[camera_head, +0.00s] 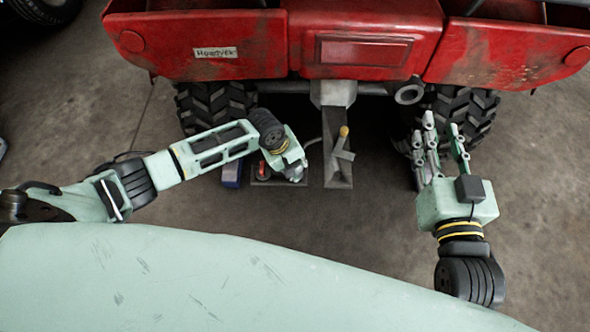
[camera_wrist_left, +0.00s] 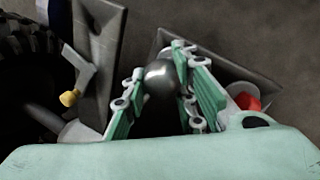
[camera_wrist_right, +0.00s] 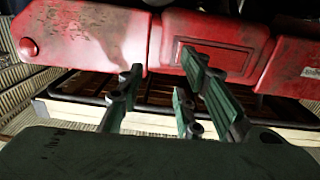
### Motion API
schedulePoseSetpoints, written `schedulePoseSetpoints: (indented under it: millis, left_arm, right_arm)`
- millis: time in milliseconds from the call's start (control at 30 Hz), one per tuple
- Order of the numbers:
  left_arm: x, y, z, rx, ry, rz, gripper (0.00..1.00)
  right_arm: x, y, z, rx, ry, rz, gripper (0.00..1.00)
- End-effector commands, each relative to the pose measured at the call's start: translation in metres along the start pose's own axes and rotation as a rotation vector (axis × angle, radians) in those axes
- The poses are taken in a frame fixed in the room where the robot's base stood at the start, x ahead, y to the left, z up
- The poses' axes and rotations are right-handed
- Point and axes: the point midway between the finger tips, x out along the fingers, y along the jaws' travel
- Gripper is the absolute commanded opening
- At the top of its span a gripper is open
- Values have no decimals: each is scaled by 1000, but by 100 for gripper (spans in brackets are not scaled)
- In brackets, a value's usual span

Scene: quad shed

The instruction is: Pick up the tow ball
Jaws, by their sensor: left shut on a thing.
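The tow ball (camera_wrist_left: 161,76) is a dark, shiny metal sphere in the left wrist view. It sits between the fingers of my left gripper (camera_wrist_left: 165,85), which are shut on it. In the head view my left gripper (camera_head: 292,172) points down over a grey tray, and the ball is hidden there. My right gripper (camera_head: 442,140) has its fingers spread and empty, near the right rear tyre. The right wrist view shows its fingers (camera_wrist_right: 180,100) apart with nothing between them.
The red quad (camera_head: 365,50) stands ahead with its tyres (camera_head: 215,105). Its grey hitch bar (camera_head: 338,165) with a yellow-tipped pin (camera_head: 344,132) lies right of my left gripper. The grey tray (camera_head: 300,183) holds a red item (camera_wrist_left: 247,102). A blue box (camera_head: 231,175) stands left of it.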

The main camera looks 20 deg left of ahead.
Motion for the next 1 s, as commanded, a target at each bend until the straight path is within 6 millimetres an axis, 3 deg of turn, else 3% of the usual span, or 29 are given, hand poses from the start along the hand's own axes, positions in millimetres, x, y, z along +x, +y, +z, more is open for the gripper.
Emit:
schedulePoseSetpoints:
  millis: [333, 667, 1000]
  left_arm:
    - [-5, 3, 0, 0, 1, 3, 0]
    - [-24, 9, 0, 0, 0, 3, 0]
    - [-50, 18, -1, -1, 1, 3, 0]
  right_arm:
    - [0, 0, 3, 0, -21, 1, 32]
    - [-14, 8, 50, -4, -261, 16, 32]
    - [-49, 15, 104, -3, -561, 35, 32]
